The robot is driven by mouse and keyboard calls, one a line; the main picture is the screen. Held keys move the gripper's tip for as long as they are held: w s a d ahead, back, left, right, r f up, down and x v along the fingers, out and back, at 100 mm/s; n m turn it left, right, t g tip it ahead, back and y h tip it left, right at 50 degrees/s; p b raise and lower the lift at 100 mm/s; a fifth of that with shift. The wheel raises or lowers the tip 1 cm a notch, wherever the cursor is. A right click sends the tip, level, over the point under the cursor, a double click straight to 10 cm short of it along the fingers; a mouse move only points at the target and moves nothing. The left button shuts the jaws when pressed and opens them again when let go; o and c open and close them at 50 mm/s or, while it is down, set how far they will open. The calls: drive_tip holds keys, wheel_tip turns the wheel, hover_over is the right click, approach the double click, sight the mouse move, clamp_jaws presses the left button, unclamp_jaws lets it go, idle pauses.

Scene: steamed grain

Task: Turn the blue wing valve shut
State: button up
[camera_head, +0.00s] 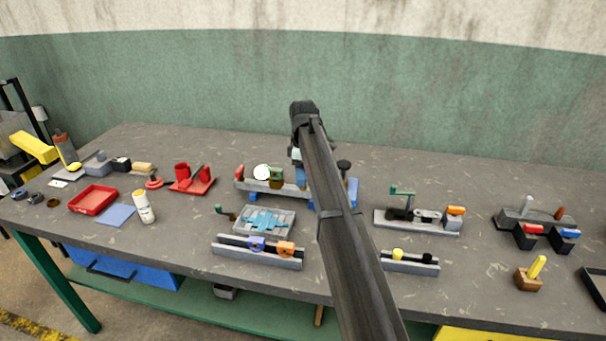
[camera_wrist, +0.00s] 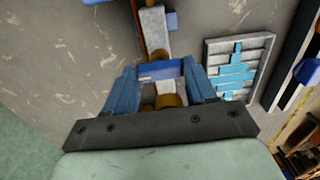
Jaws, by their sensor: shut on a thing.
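The blue wing valve (camera_wrist: 159,71) shows in the wrist view as a short blue bar between my fingertips, with brass-coloured parts close by it. My gripper (camera_wrist: 161,67) has its two blue fingers shut on the wing, one at each end. A grey pipe-like piece (camera_wrist: 154,28) runs up the picture from the valve. In the head view my own arm crosses the middle and hides the valve and most of the gripper. I cannot tell the wing's exact angle.
A grey tray with light-blue pieces (camera_wrist: 211,50) lies right of the gripper; it also shows in the head view (camera_head: 291,232). A grey rail with blue and orange parts (camera_head: 230,250) stands in front. A lever fixture (camera_head: 440,228) stands to the right. Bare tabletop (camera_head: 450,185) lies behind.

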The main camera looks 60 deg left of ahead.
idle(0.3)
drive_tip(key=o, duration=1)
drive_tip(key=shift+o, duration=0.2)
wheel_tip(320, 180, up, 14)
drive_tip(key=shift+f, duration=0.1)
idle(0.4)
